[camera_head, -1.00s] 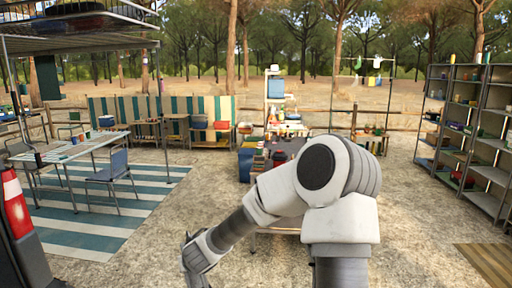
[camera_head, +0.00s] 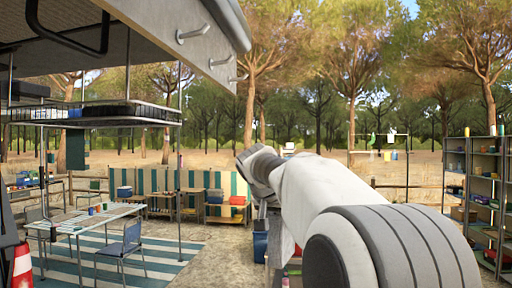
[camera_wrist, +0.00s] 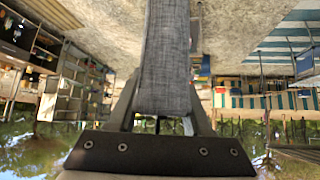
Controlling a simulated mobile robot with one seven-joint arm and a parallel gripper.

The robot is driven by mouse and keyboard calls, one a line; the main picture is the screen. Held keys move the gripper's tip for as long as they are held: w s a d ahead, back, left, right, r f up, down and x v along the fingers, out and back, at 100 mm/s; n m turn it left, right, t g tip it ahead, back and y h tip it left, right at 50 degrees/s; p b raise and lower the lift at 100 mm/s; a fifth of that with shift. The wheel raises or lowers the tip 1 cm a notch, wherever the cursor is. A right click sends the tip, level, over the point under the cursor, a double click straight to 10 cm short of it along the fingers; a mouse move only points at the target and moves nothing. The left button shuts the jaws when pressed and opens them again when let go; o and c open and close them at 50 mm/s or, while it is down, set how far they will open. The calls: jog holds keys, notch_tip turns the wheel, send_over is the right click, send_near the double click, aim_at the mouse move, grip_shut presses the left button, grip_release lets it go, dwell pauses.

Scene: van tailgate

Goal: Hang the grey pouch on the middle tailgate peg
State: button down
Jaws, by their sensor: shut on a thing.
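The grey pouch (camera_wrist: 163,60) is a strip of grey woven cloth in the wrist view, running from between my fingers to the top edge. My gripper (camera_wrist: 162,112) is shut on it, one finger at each side. In the head view the pouch and fingertips cannot be made out behind my raised arm. The tailgate (camera_head: 205,38) hangs open at the upper left of the head view. Three metal pegs stick out along its pale edge: a near one (camera_head: 192,33), the middle peg (camera_head: 222,61) and a far one (camera_head: 238,78). My arm's far end is apart from them in the picture, lower and to the right.
A table (camera_head: 85,219) and a folding chair (camera_head: 122,247) stand on a striped mat at the left. A traffic cone (camera_head: 22,268) is at the lower left. Shelves (camera_head: 483,190) stand at the right. Open air lies between the pegs and my arm.

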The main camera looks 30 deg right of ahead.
jog(key=s+a+r+n+t+y+p, duration=0.1)
jog(key=s+a+r+n+y, duration=0.15)
jog(key=s+a+r, duration=0.6)
jog(key=s+a+r+n+t+y+p, duration=0.1)
jog(key=s+a+r+n+y, duration=0.25)
jog(key=r, duration=0.75)
jog(key=s+a+r+n+t+p, duration=0.1)
jog(key=s+a+r+n, duration=0.3)
jog(key=s+r, duration=0.5)
jog(key=w+a+f+m, duration=0.1)
jog(key=w+a, duration=0.6)
jog(key=a, duration=0.2)
jog(key=shift+a+b, duration=0.2)
jog(key=shift+b, duration=0.15)
jog(key=shift+w, duration=0.15)
jog(key=shift+c, duration=1.2)
grip_release()
jog(key=shift+f, duration=0.1)
